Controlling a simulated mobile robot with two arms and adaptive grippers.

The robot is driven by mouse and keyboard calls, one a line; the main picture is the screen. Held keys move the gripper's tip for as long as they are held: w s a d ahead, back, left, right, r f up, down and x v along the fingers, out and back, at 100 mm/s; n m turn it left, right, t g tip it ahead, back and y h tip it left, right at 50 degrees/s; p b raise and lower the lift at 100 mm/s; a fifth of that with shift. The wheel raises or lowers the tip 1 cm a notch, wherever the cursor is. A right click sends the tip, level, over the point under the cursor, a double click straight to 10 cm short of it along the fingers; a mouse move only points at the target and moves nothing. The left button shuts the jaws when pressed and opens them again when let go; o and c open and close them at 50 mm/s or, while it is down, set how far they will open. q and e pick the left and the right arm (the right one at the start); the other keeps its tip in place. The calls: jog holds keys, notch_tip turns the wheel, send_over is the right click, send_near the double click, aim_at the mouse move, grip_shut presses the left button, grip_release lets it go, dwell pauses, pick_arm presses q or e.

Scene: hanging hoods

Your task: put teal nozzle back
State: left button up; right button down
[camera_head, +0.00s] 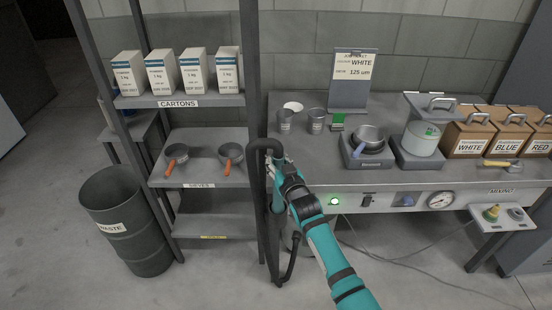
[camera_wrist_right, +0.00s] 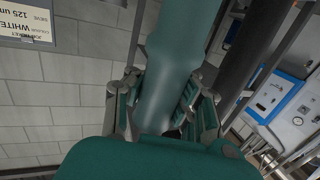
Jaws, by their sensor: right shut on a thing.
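The teal nozzle (camera_wrist_right: 172,75) is a smooth tube that fills the upper middle of the right wrist view. My right gripper (camera_wrist_right: 162,115) is shut around it, with fingers on both sides. In the head view my right gripper (camera_head: 275,168) is at the right edge of the shelf rack, beside a dark bent hose (camera_head: 255,150). The hose hangs down past the gripper and loops near the floor. The nozzle is mostly hidden there by my gripper and the hose. I cannot tell whether it touches a holder. My left gripper is out of view.
The rack at left holds cartons (camera_head: 162,75) and two sieve pans (camera_head: 232,155). A bench (camera_head: 380,182) at right carries cups, a scale with a pot, and labelled boxes (camera_head: 470,133). A waste bin (camera_head: 125,220) stands at left. Open floor lies in front.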

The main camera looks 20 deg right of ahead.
notch_tip(320, 180, down, 7)
jog(key=b, duration=0.5)
jog(key=c, duration=1.1)
grip_release()
jog(key=shift+c, duration=0.2)
jog(key=s, duration=1.2)
jog(key=shift+d+r, duration=0.35)
